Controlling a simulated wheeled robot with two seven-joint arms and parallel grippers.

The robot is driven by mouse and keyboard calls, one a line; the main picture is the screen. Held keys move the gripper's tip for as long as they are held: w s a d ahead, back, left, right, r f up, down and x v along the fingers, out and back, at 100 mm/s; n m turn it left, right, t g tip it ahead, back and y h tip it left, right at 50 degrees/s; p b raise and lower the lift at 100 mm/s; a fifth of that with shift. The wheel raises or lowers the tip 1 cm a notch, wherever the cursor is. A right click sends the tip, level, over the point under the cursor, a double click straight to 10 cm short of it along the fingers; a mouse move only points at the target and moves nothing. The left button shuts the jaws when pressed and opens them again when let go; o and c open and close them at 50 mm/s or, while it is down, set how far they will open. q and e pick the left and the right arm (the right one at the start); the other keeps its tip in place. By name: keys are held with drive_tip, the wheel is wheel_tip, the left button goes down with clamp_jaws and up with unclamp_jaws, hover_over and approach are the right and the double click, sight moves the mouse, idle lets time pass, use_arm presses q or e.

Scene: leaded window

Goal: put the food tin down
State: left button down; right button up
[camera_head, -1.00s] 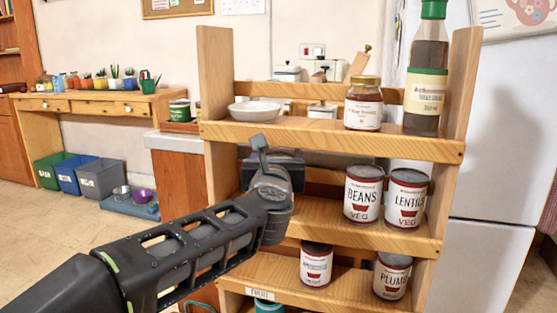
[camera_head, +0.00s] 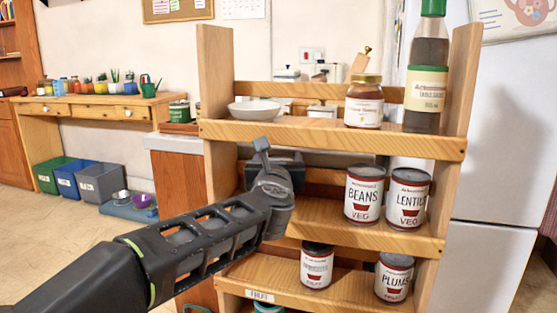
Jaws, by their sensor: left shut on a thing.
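My left gripper (camera_head: 275,172) reaches into the left part of the wooden shelf unit, at the middle shelf's level. It is shut, with its fingers and what it holds hidden behind its own dark body. No held tin shows. On the middle shelf (camera_head: 340,232), to the right of the gripper, a BEANS tin (camera_head: 364,195) and a LENTILS tin (camera_head: 408,198) stand upright side by side. On the lower shelf (camera_head: 260,275) stand a tin with a hard-to-read label (camera_head: 317,268) and a PLUMS tin (camera_head: 394,280). My right gripper is not in view.
The top shelf (camera_head: 300,133) holds a white bowl (camera_head: 254,111), a jar (camera_head: 364,104) and a tall bottle (camera_head: 427,80). Wooden side posts (camera_head: 217,70) bound the unit. A lower-shelf label (camera_head: 260,295) reads FRUIT. A white fridge (camera_head: 500,150) stands on the right.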

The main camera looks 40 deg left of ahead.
use_arm(q)
drive_tip(key=c, duration=0.6)
unclamp_jaws()
drive_tip(key=shift+r, duration=0.1)
drive_tip(key=shift+r+p, duration=0.2)
drive_tip(key=shift+p, duration=0.25)
drive_tip(key=p+v, duration=0.1)
drive_tip(key=v, duration=1.1)
drive_tip(key=shift+s+f+p, duration=0.1)
drive_tip(key=shift+f+p, duration=0.1)
drive_tip(key=shift+p, duration=0.15)
